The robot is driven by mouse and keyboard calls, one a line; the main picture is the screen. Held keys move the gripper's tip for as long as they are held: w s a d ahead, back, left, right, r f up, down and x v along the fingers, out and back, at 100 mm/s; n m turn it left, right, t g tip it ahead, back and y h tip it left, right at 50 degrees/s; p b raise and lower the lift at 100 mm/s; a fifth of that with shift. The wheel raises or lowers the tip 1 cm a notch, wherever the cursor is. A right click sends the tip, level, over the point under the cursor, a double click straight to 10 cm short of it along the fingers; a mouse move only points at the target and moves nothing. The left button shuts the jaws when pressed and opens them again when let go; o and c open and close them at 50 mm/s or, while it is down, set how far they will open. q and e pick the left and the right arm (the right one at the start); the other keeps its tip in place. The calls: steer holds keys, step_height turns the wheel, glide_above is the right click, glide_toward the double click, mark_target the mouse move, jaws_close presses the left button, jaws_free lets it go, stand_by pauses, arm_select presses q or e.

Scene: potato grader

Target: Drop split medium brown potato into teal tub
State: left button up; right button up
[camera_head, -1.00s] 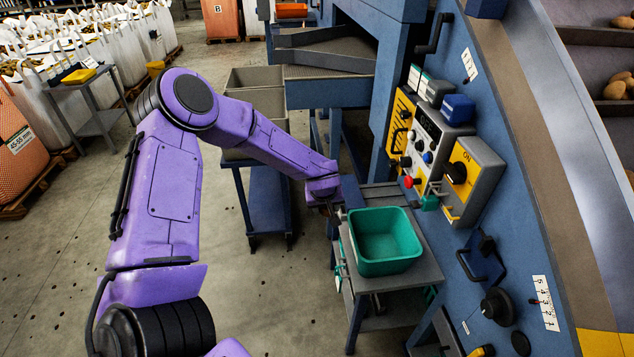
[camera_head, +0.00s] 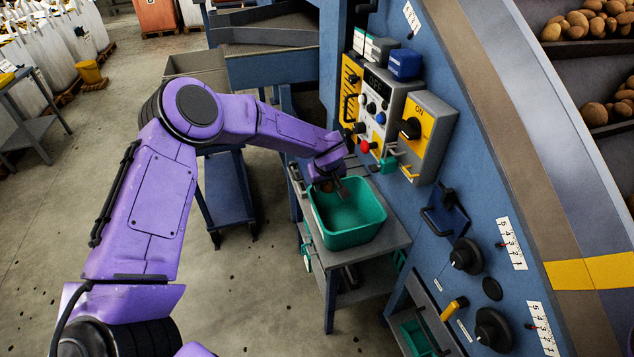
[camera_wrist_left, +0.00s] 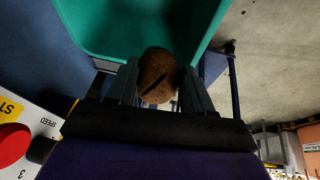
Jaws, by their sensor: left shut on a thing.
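The teal tub (camera_head: 365,236) stands upright on a small grey side table beside the blue machine. My left gripper (camera_head: 326,186) is over the tub's back left part, its arm reaching in from the left. In the left wrist view it is shut on a brown potato (camera_wrist_left: 157,75) with a dark split across it. The potato sits between the two fingers (camera_wrist_left: 158,88), and the teal tub (camera_wrist_left: 110,28) shows beyond it. In the head view the potato is small and mostly hidden by the gripper. My right gripper is not in view.
The blue control panel with its ON box (camera_head: 420,130) and red button (camera_head: 365,147) stands close to the right of my left arm. The grey table (camera_head: 392,240) has little bare room around the tub. Several potatoes (camera_head: 590,20) lie on shelves at the upper right.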

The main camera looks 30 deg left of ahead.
arm_select(q)
steer(key=shift+w+d+f, duration=0.1)
steer(key=shift+w, duration=0.05)
steer(key=o, duration=1.2)
steer(key=shift+c, duration=0.2)
steer(key=v, duration=1)
steer(key=shift+r, duration=0.25)
